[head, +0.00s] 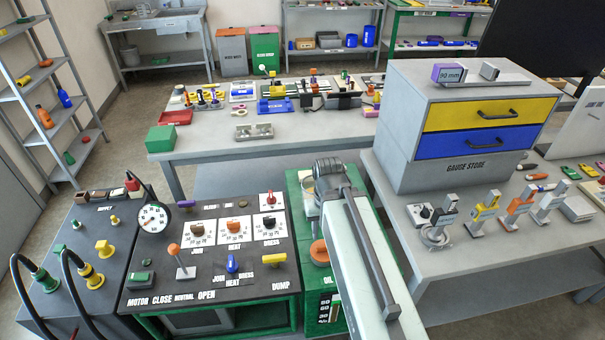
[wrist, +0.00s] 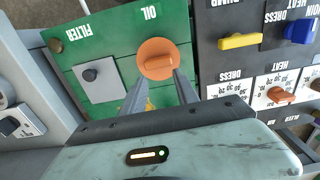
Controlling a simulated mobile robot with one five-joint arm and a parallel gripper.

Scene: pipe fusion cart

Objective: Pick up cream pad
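I cannot clearly make out a cream pad in either view. A small pale patch (head: 308,184) shows on the green cabinet beside my arm in the head view; I cannot tell whether it is the pad. My gripper (wrist: 160,82) shows in the wrist view as two grey fingers, apart and with nothing held between them. The fingers point over the green cabinet top (wrist: 75,55), near an orange knob (wrist: 157,58) by the OIL label. A small yellow mark (wrist: 149,106) shows between the fingers, mostly hidden. In the head view my arm hides the fingertips.
The dark control panel (head: 150,268) with knobs, levers and a gauge (head: 153,218) stands left of the green cabinet. A grey plate with a knob (wrist: 98,78) sits by the FILTER label. The gauge store (head: 465,165) stands right. A workbench (head: 215,143) is behind.

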